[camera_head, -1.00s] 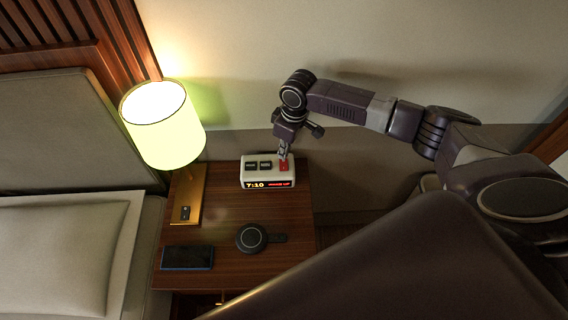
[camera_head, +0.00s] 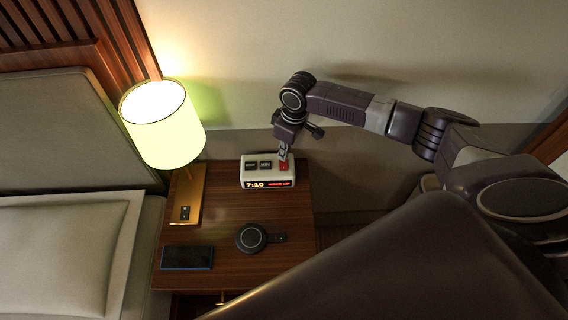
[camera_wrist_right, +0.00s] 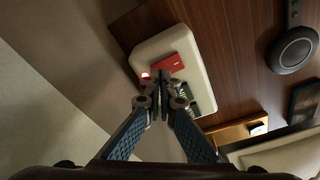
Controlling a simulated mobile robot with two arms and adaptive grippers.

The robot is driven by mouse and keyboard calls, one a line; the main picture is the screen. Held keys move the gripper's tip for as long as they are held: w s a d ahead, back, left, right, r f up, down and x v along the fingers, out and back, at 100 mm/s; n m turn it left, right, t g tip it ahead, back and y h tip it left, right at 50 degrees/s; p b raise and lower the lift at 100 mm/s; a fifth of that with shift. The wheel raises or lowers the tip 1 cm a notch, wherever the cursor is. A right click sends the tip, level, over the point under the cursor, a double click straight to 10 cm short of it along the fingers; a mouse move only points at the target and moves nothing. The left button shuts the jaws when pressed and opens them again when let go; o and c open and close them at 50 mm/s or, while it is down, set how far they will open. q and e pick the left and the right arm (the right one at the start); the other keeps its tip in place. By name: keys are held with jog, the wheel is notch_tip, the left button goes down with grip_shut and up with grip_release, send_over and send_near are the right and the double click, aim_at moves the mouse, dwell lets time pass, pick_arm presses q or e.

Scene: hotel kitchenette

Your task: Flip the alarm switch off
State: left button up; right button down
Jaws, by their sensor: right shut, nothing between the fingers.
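The white alarm clock (camera_head: 257,179) stands at the back of the nightstand. Its front display reads 7:10 with red lettering beside it. The red switch (camera_head: 284,169) is on the right of its top, beside two dark buttons (camera_head: 258,164). My right gripper (camera_head: 283,160) is shut and empty, pointing down with its tips at the red switch and partly covering it. In the right wrist view the shut fingertips (camera_wrist_right: 160,76) overlap the edge of the red switch (camera_wrist_right: 170,64); I cannot tell whether they touch. My left gripper is not in view.
A lit lamp (camera_head: 163,125) stands left of the clock on the wooden nightstand (camera_head: 217,223). A round black charger (camera_head: 251,238) and a dark phone (camera_head: 187,257) lie nearer the front. The wall is close behind the clock. The bed is at left.

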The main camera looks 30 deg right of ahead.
jog(key=shift+f, duration=0.6)
dwell(0.3)
notch_tip(320, 180, up, 7)
jog(key=p, duration=0.8)
dwell(0.4)
